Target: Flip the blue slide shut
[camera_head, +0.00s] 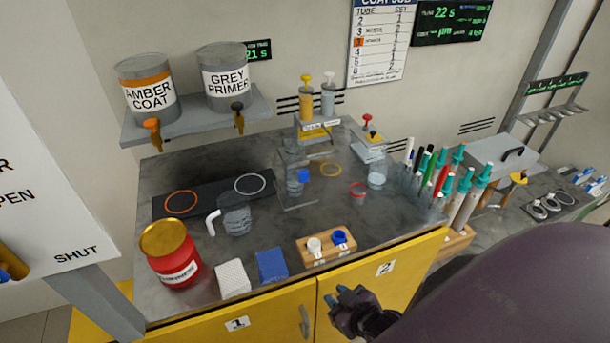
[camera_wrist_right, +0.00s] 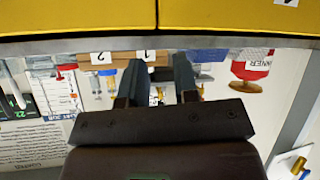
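A white panel (camera_head: 50,190) at the left edge of the head view is marked OPEN and, lower right, SHUT. A blue part (camera_head: 14,269) sits beside a yellow piece on it, below the word OPEN. The picture's edge cuts it off, so I cannot tell its full shape or its position. My right gripper (camera_head: 338,298) is in front of the yellow cabinet doors, far from the panel. In the wrist view its fingers (camera_wrist_right: 160,78) stand apart with nothing between them. My left gripper is out of view.
The grey bench (camera_head: 330,205) carries a red tin (camera_head: 172,256), a white block (camera_head: 233,279), a blue block (camera_head: 271,265), a wooden holder (camera_head: 326,247) and several pens. Amber and grey pots stand on a shelf (camera_head: 195,123). Yellow doors (camera_head: 270,318) front the bench.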

